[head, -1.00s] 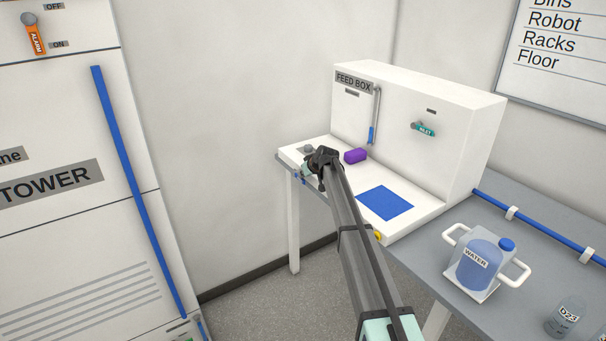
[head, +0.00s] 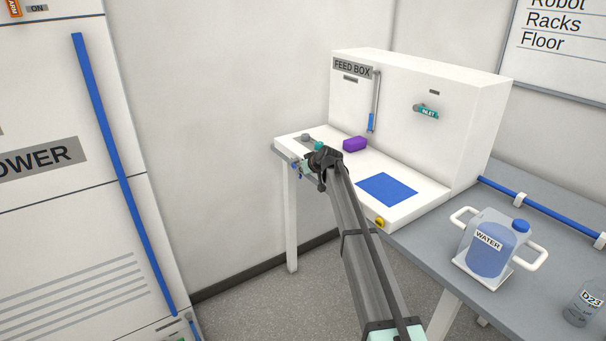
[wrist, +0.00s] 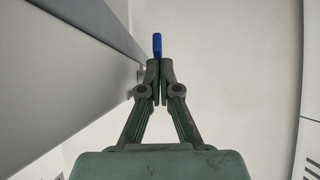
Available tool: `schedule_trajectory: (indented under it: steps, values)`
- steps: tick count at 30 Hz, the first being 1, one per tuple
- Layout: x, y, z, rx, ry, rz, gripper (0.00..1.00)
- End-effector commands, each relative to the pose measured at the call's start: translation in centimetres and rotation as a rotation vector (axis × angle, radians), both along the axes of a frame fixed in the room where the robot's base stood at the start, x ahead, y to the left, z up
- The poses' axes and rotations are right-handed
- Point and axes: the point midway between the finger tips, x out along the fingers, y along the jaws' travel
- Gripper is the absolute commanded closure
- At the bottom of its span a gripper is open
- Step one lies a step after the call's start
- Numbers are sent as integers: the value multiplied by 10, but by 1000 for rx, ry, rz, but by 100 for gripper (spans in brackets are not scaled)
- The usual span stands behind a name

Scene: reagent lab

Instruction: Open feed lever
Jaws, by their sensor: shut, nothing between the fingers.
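In the head view, the white feed box (head: 465,100) stands on the bench. On its base's far left corner is a grey round pivot (head: 306,138), with a small teal part (head: 318,146) beside it. I cannot tell for sure whether this is the feed lever. My gripper (head: 320,162) is in front of that corner and partly hides it. In the wrist view my gripper (wrist: 158,68) is shut, its fingertips together with nothing between them. A blue upright piece (wrist: 157,43) shows just beyond the tips; I cannot tell whether they touch it.
A purple block (head: 355,144) and a blue square (head: 387,189) lie on the feed box base. A teal INLET handle (head: 427,111) is on the front. A water jug (head: 487,253) and a bottle (head: 585,302) stand right on the grey bench. A tower cabinet (head: 70,230) is left.

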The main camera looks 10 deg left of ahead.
Motion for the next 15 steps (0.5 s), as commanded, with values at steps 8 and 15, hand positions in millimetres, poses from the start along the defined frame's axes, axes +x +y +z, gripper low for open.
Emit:
schedule_trajectory:
  steps: [8, 15]
  values:
    - [0, 0, 1, -1, 1, 0, 100]
    - [-2, -3, 13, 0, -1, -1, 100]
